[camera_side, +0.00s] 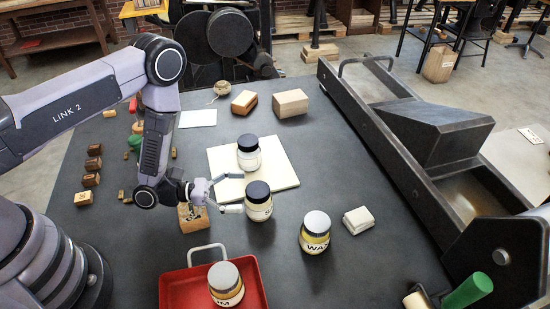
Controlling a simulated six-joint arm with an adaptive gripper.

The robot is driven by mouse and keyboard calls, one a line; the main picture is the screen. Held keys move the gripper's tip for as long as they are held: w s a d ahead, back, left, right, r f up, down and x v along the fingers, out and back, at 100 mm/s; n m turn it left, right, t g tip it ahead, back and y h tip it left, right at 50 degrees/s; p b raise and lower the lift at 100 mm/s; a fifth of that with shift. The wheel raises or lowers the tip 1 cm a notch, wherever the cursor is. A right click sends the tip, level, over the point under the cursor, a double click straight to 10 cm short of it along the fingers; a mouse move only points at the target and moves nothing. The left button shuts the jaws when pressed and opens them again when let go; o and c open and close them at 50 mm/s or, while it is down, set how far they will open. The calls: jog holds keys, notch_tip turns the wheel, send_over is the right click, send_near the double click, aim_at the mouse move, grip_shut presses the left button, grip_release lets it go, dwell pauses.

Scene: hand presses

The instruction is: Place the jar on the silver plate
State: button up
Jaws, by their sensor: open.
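My gripper (240,192) is open, its two fingers pointing right. A cream jar with a black lid (260,208) stands upright just beyond the fingertips, at the near edge of a pale cream plate (280,172). I cannot tell whether the fingers touch it. A second black-lidded jar (249,161) stands upright on that plate, behind the fingers. A grey-lidded jar marked WAX (315,240) stands on the dark table to the right. Another grey-lidded jar (227,290) stands in a red tray (177,294) at the front. No plate looks clearly silver.
A wooden block (192,219) stands beneath my wrist. Two blocks (290,104) (244,102) and a white sheet (198,118) lie at the back. A long metal press (400,140) bounds the right side. Small wooden stamps (92,165) lie left.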

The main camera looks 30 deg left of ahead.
aim_at(258, 189)
jog(key=x, duration=0.4)
jog(key=shift+w+f, duration=0.1)
jog(key=shift+w, duration=0.05)
jog(key=c, duration=1.3)
